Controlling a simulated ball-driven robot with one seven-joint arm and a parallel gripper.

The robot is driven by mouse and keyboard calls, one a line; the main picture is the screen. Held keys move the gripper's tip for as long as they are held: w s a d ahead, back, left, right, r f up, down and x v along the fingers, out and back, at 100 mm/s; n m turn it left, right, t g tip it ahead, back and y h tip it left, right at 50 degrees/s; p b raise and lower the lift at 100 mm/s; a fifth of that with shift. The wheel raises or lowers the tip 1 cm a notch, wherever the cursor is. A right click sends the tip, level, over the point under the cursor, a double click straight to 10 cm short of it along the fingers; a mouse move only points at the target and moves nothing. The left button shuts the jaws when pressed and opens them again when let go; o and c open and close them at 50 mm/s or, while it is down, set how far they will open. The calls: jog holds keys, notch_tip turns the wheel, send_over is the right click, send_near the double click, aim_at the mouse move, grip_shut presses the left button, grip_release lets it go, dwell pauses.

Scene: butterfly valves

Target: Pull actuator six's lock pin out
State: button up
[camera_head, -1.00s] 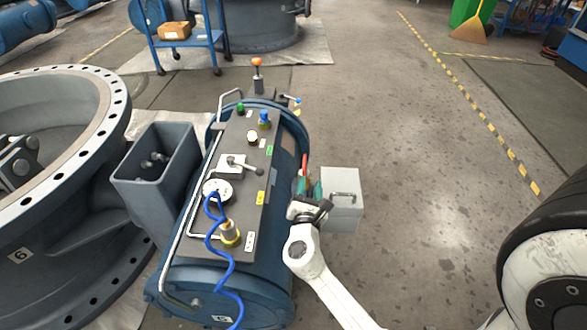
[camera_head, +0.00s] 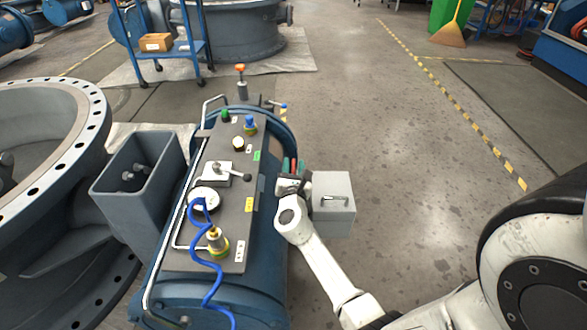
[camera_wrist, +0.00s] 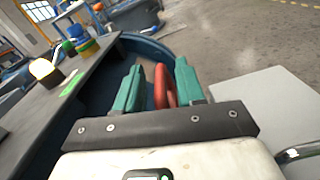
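The blue cylindrical actuator (camera_head: 265,272) lies lengthwise in the head view, with a grey control panel (camera_head: 222,178) along its top. A red looped handle (camera_wrist: 160,88), probably the lock pin's, stands at the actuator's right side and also shows as a small red bit in the head view (camera_head: 293,163). My gripper (camera_wrist: 160,70) has two teal fingers, apart, one on each side of the red handle. A narrow gap shows at the left finger; I cannot tell whether the right finger touches it. The pin's shaft is hidden.
A grey box with a handle (camera_head: 333,203) is close right of my gripper. A grey open bin (camera_head: 140,200) and a large flanged valve ring (camera_head: 88,105) stand left. An orange-topped post (camera_head: 242,82) rises at the actuator's far end. The floor to the right is clear.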

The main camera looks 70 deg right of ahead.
jog(key=shift+c, duration=0.5)
grip_shut()
jog(key=shift+w, duration=0.1)
